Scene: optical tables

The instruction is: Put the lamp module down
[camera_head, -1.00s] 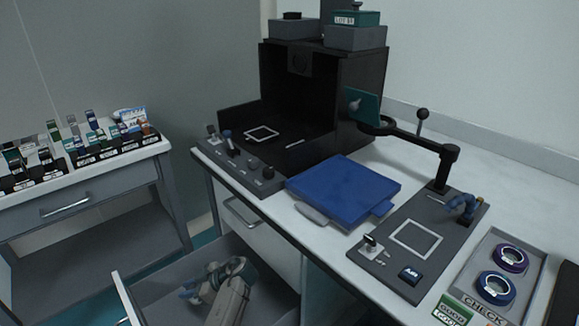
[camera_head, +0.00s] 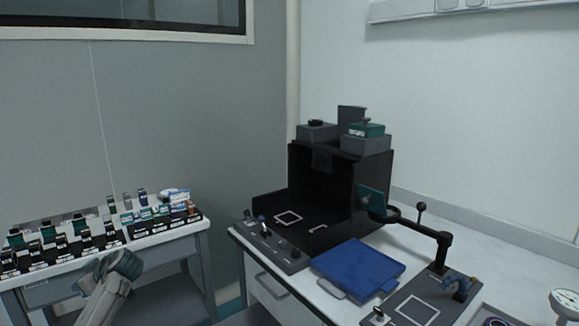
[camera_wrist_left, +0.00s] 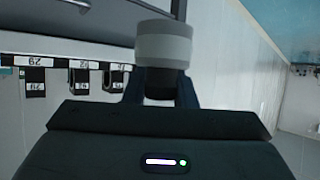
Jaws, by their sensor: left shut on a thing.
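My left gripper (camera_head: 108,272) is at the lower left of the head view, in front of the left bench. It is shut on a short round grey piece with a paler band, which I take to be the lamp module (camera_wrist_left: 163,46). In the left wrist view the piece sits between the fingers of the left gripper (camera_wrist_left: 160,88). In the head view the module (camera_head: 124,263) looks raised, overlapping the bench's front edge; its exact height I cannot tell. My right gripper is not in view.
The left bench (camera_head: 165,240) carries rows of small labelled holders (camera_head: 85,238). On the right bench stand a black open-fronted box (camera_head: 372,180), a blue tray (camera_head: 358,268) and a jointed arm stand (camera_head: 443,248). Grey boxes (camera_head: 366,145) sit on the black box.

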